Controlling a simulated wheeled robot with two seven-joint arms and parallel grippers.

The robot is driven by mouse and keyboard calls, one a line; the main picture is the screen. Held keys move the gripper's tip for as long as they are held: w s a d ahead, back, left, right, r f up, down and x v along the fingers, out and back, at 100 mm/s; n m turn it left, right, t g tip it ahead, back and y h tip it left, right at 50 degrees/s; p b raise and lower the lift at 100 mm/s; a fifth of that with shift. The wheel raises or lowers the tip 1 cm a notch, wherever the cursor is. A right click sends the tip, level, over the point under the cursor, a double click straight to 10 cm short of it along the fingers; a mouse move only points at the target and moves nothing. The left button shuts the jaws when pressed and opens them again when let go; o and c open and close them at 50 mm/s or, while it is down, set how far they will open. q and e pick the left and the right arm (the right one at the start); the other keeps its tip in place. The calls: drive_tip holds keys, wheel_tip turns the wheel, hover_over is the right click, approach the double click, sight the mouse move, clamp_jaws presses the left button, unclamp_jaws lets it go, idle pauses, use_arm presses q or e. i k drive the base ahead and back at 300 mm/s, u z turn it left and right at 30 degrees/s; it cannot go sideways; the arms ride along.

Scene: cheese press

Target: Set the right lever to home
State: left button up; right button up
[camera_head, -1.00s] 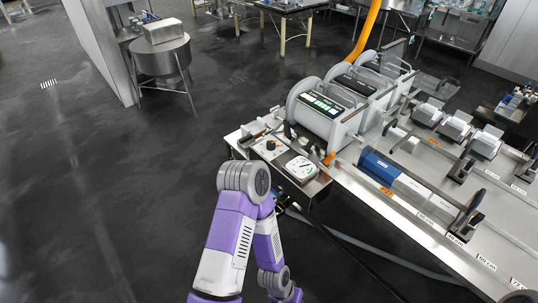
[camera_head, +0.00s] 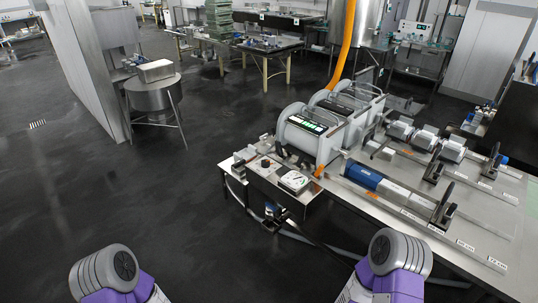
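An orange part (camera_head: 319,171) shows beside the dial. I cannot tell which of these is the right lever or how it is set. Two of my purple and grey arm links show at the bottom edge. Neither gripper is in view.
The bench (camera_head: 390,218) extends right with a blue cylinder (camera_head: 362,176) and several grey cylinder units along rails. An orange hose (camera_head: 343,45) rises behind the press. A round steel vat (camera_head: 155,97) stands far left. The dark floor before the bench is open.

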sight(302, 157)
drive_tip(key=u, duration=0.05)
drive_tip(key=i, duration=1.15)
drive_tip(key=z, duration=0.75)
drive_tip(key=k, duration=0.5)
drive_tip(key=u, duration=0.9)
drive_tip(key=i, duration=0.8)
drive_tip(key=z, duration=1.2)
